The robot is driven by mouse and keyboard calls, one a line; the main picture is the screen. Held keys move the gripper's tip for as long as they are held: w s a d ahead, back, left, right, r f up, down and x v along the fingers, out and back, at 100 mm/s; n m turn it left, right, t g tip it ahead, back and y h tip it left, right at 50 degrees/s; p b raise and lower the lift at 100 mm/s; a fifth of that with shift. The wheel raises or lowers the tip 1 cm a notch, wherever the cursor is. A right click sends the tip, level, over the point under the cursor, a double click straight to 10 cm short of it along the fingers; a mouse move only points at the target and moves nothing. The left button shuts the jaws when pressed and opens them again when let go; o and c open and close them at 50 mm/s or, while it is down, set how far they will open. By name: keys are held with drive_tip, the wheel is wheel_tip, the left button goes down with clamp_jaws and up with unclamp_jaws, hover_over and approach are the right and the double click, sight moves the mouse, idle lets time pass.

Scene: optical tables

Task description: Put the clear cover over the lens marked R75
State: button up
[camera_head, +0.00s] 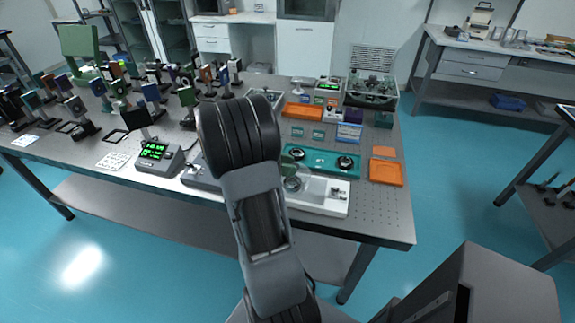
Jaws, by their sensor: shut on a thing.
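My arm fills the middle of the head view and hides my gripper, so its jaws and what lies between them do not show. A clear, rounded thing (293,183), perhaps the clear cover, shows just right of my arm, over the left part of a white tray (325,207). I cannot tell whether it rests there or is held. Behind it lies a teal tray (322,164) with two dark round lens-like pieces, a left one (298,153) and a right one (345,162). Neither visibly has a cover on it. No R75 mark is readable at this size.
Orange trays lie at the right edge (386,172) and farther back (303,111) on the perforated table (372,222). A grey box with a green display (155,151) stands left of my arm. Several mounted optics crowd the left side. The front right corner is bare.

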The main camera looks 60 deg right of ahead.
drive_tip(key=shift+f, duration=0.4)
drive_tip(key=o, duration=0.9)
drive_tip(key=shift+o, duration=0.2)
